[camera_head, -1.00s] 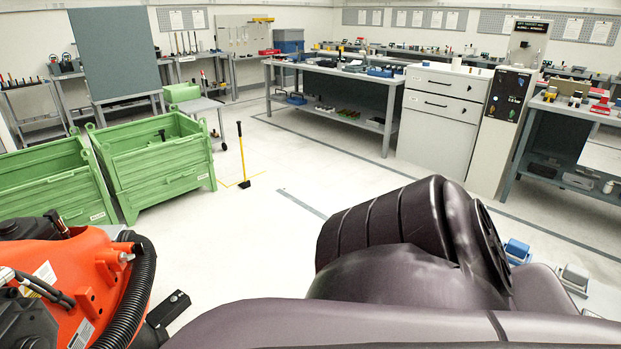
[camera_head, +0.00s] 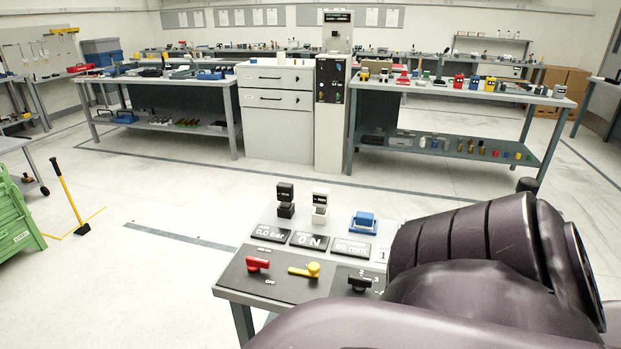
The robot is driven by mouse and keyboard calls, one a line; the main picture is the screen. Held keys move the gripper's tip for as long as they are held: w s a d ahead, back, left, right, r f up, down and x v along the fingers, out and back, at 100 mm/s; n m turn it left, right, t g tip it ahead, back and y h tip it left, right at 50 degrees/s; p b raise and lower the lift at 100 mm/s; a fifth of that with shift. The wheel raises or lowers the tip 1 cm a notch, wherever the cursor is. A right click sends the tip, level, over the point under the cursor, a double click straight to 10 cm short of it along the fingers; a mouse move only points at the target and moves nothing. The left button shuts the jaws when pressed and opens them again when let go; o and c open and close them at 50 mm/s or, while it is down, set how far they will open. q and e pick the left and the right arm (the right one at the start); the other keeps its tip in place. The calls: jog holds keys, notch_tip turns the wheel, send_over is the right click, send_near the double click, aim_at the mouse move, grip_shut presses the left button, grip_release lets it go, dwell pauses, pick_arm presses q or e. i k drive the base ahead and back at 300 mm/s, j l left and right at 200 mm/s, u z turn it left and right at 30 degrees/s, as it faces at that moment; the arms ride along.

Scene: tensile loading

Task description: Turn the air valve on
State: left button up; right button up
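A small table with a sloped control panel (camera_head: 235,280) stands in front of me at the lower middle. On its dark strip are a red handle (camera_head: 258,264), a yellow lever (camera_head: 305,270) and a black knob (camera_head: 359,283). "OFF" is printed below the red handle. The yellow lever lies roughly crosswise, pointing left. Which handle is the air valve I cannot read for certain. Neither gripper is in view; a dark arm link of mine covers the lower right and the panel's right end.
A black, a white and a blue device (camera_head: 363,222) stand at the panel's back edge. Beyond are a drawer cabinet (camera_head: 277,135) and workbenches. A green bin (camera_head: 15,222) and a yellow-handled tool (camera_head: 66,195) are at left. The floor left of the panel is clear.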

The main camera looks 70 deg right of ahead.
aim_at(254, 264)
jog(key=z, duration=1.4)
